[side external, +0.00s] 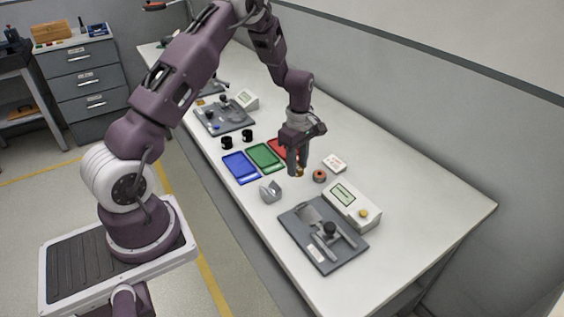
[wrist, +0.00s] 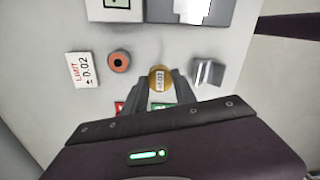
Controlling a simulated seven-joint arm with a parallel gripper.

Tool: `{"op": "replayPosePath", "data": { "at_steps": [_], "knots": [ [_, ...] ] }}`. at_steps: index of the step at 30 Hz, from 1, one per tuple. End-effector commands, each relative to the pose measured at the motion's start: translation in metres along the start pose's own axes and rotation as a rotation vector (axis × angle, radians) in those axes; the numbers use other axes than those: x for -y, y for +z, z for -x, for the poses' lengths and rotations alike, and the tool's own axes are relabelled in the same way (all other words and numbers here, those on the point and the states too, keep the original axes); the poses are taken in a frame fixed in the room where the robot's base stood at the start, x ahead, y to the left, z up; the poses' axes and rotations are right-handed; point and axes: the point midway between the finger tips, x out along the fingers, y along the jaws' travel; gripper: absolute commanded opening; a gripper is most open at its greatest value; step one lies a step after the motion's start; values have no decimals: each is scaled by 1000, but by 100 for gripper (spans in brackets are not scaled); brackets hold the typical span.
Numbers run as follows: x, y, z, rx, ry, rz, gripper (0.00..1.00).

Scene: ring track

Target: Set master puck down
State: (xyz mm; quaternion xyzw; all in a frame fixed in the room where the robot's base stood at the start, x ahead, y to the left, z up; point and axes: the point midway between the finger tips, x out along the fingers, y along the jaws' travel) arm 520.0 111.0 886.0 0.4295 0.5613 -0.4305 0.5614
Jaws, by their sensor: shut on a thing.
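The master puck (wrist: 160,76) is a brass-coloured disc with a small pale label, its text too small to read surely. It is between the fingertips of my gripper (wrist: 159,88), which is shut on it. In the side view my gripper (side external: 298,170) points down over the table, and a bit of the brass puck (side external: 300,174) shows at its fingertips. It appears above the tabletop, though the exact gap is hard to tell. A reddish-brown round piece with a dark centre (side external: 320,176) stands just right of the gripper; in the wrist view it (wrist: 119,61) lies left of the puck, apart from it.
A white limit card (wrist: 84,70), a grey angled block (side external: 270,191), a white display box (side external: 352,205) and a grey fixture plate (side external: 323,236) surround the gripper. Blue (side external: 241,168), green (side external: 265,157) and red (side external: 283,148) trays lie behind. Bare tabletop lies around the round piece.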

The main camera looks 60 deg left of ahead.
Motion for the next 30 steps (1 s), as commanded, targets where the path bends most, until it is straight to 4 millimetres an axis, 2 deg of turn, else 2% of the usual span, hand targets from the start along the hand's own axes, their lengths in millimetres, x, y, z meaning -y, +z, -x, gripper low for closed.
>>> {"op": "replayPosePath", "data": {
  "at_steps": [9, 18, 19, 22, 30],
  "knots": [
    [0, 0, -48, 0, -1, 0, 0],
    [0, 0, -50, -1, 1, -1, 0],
    [0, 0, -50, -1, 1, -1, 35],
    [0, 0, -50, -1, 2, -1, 54],
    [0, 0, -50, 0, 1, -1, 55]
  ]
}}
